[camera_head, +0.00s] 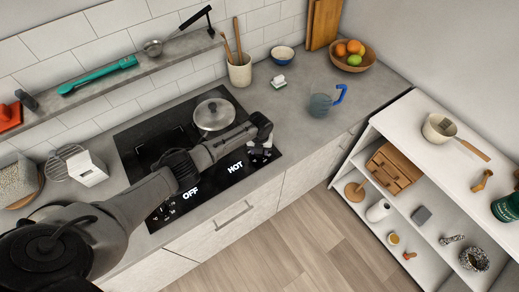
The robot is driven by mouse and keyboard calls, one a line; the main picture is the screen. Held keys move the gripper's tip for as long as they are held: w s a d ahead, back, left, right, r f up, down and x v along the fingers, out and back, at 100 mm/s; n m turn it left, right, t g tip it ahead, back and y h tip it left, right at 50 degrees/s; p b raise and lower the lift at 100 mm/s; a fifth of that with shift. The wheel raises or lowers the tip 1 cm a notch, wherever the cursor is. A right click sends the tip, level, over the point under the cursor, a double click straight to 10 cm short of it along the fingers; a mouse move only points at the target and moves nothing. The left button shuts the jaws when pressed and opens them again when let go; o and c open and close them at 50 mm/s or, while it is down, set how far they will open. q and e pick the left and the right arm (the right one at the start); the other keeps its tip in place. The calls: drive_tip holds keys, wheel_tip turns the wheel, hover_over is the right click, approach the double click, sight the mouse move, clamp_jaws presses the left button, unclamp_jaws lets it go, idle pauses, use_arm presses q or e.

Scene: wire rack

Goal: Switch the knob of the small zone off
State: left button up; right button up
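The black cooktop (135,140) is set in the grey counter, with a lidded glass-and-steel pot (213,114) at its back right. Its front strip reads "OFF" (190,193) at the left and "HOT" (236,167) at the right. Small light marks or knobs (160,212) show at the strip's left end. More small knobs (264,151) show at its right end. I cannot tell which belongs to the small zone. My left arm crosses the cooktop, and its gripper (262,132) is just above the right-end knobs, partly hiding that area. Its fingers are too small and dark to read. My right gripper is not visible.
A blue-handled jug (321,103), a sponge (279,82), a utensil crock (240,73) and a fruit bowl (352,62) stand right of the cooktop. A white shelf unit (400,115) stands at the right.

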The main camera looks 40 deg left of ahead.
use_arm(q)
drive_tip(key=o, duration=0.4)
drive_tip(key=shift+c, duration=0.2)
wheel_tip(320, 180, up, 14)
idle(0.5)
drive_tip(key=shift+f, duration=0.1)
idle(0.4)
